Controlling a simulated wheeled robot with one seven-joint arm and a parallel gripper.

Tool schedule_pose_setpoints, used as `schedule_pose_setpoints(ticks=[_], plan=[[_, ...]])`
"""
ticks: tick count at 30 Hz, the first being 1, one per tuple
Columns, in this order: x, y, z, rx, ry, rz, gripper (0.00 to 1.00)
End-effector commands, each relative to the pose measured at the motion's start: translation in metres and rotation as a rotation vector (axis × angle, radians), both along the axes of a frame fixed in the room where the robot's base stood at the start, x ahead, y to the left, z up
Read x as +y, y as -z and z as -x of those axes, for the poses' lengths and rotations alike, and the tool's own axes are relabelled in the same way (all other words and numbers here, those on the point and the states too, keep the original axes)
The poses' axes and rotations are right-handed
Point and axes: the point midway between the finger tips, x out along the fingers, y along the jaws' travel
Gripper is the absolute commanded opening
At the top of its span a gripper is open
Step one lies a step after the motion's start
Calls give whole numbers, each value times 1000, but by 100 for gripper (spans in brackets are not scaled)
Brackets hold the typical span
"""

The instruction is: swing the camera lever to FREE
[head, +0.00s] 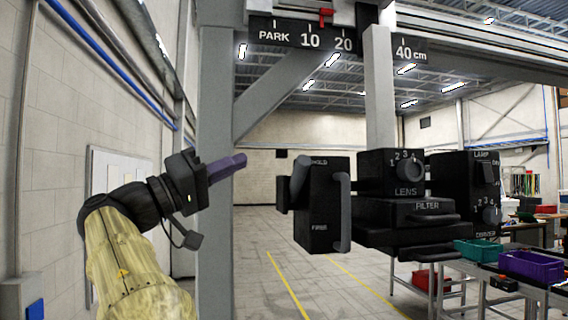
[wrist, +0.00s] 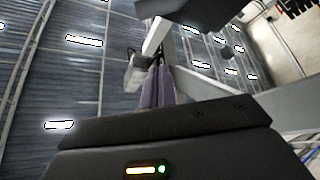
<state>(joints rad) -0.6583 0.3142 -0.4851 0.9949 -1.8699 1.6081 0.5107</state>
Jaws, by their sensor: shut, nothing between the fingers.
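A black camera box (head: 322,205) hangs near the middle of the head view, with HOLD lettered near its top and a small word, probably FREE, lower down. A grey rounded lever-like piece (head: 300,178) stands tilted at its upper left. A grey upright bar (head: 345,212) runs down its right side; I cannot tell for sure which is the lever. My gripper (head: 240,161) has purple fingers, shut and empty, left of the box with a clear gap, pointing right and slightly up. The fingers also show in the wrist view (wrist: 155,72).
A LENS dial block (head: 390,172), a FILTER drawer (head: 415,214) and a LAMP switch block (head: 470,180) sit right of the box. Above is a rail scale (head: 300,36) with a red pointer. A grey post (head: 215,240) stands behind my gripper. Teal and purple bins sit lower right.

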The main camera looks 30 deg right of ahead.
Motion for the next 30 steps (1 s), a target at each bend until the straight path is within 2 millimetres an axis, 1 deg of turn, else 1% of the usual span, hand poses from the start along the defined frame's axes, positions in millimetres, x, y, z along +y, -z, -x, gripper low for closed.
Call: schedule_pose_setpoints(ticks=[7,11,14,27,29,30], plan=[[-1,0,-1,4,-2,-2,0],[-8,-4,-1,6,0,-2,0],[-20,-10,-1,6,4,-3,0],[-86,-41,-6,8,3,-2,0],[-94,-45,-6,8,2,-2,0],[-95,-41,-5,9,0,-4,0]])
